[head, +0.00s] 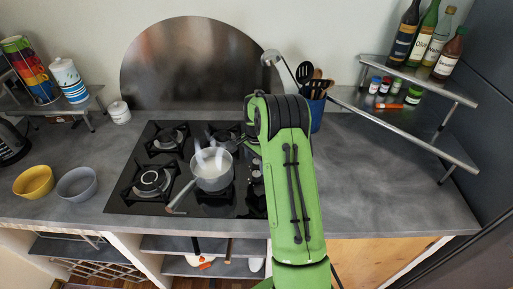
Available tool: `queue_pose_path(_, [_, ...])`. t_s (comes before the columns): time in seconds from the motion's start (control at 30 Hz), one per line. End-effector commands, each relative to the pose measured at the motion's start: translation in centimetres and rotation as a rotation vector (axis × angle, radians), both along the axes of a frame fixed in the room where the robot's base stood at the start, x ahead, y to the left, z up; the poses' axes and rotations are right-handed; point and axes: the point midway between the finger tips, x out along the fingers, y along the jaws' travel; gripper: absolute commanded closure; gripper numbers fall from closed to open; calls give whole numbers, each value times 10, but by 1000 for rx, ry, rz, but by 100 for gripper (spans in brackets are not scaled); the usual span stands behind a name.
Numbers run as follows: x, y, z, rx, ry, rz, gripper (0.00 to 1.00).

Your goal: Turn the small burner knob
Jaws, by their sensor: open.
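The black cooktop (133,203) is set in the grey counter. Its small burner knobs (256,173) are in a row along its right edge, just left of my green arm. The arm covers part of this edge, so I cannot see all the knobs or tell which one belongs to the small burner. A grey saucepan (213,183) with pale contents stands on a burner, its handle pointing to the lower left.
A yellow bowl (34,182) and a grey bowl (77,184) stand left of the cooktop. A blue utensil holder (316,112) stands behind the arm. A corner shelf (455,150) with bottles and small jars is at the right. The counter right of the arm is clear.

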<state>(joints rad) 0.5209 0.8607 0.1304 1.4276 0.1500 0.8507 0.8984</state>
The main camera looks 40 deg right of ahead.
Motion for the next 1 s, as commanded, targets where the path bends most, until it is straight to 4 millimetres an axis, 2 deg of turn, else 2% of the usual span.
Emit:
queue_pose_path(0.03, [1,0,16,-3,-5,0,37])
queue_pose_path(0.2, [1,0,64,-2,-4,0,37])
queue_pose_path(0.3, [1,0,85,-2,-3,-1,37])
queue_pose_path(0.4, [0,0,98,-1,-1,0,37])
queue_pose_path(0.53, [0,0,104,0,1,0,37])
queue_pose_path(1.0, [0,1,104,0,1,2,37])
